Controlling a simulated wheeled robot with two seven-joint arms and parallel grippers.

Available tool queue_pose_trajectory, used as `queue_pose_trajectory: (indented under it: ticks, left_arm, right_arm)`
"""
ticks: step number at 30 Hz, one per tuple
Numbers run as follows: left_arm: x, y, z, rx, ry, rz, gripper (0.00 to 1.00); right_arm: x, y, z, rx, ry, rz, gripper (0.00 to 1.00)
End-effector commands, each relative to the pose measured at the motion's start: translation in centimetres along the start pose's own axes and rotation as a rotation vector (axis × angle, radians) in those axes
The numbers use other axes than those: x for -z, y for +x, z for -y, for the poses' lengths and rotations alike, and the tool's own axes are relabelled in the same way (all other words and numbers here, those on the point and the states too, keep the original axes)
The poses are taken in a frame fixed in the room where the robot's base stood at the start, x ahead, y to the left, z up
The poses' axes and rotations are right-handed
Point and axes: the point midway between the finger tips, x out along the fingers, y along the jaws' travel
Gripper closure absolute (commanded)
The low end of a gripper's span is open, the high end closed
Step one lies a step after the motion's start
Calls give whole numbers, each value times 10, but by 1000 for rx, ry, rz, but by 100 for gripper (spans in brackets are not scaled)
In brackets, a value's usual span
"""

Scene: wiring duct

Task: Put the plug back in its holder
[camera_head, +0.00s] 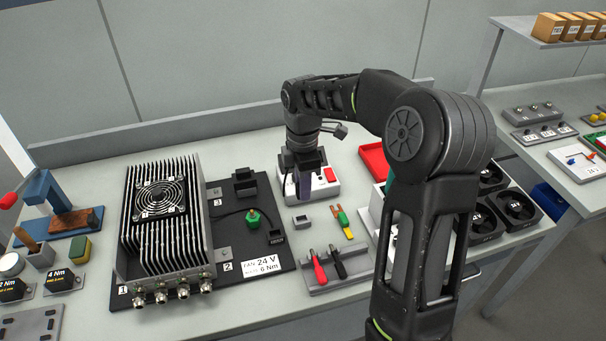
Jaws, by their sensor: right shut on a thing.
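My right gripper (304,188) points down in front of the white box with a red switch (328,178). It is shut on a small dark thing, mostly hidden between the fingers; I cannot tell for sure that it is the plug. My left gripper is not in view.
A finned heat sink with a fan (160,198) fills the left of the black plate. A black bracket (244,181) stands behind the green piece. Red and black screwdrivers (338,262) sit in a grey rack. Black fans (515,208) and a red tray (374,160) are on the right.

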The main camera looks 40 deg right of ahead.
Motion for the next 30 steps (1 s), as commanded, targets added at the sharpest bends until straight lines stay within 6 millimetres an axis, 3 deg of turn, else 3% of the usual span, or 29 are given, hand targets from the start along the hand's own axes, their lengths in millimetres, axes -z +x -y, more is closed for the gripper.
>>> queue_pose_trajectory:
  ticks: [10, 30]
  left_arm:
    - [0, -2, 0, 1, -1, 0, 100]
    - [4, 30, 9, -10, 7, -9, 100]
  right_arm:
    - [0, -1, 0, -1, 1, 0, 100]
    - [0, 51, 0, -1, 0, 0, 100]
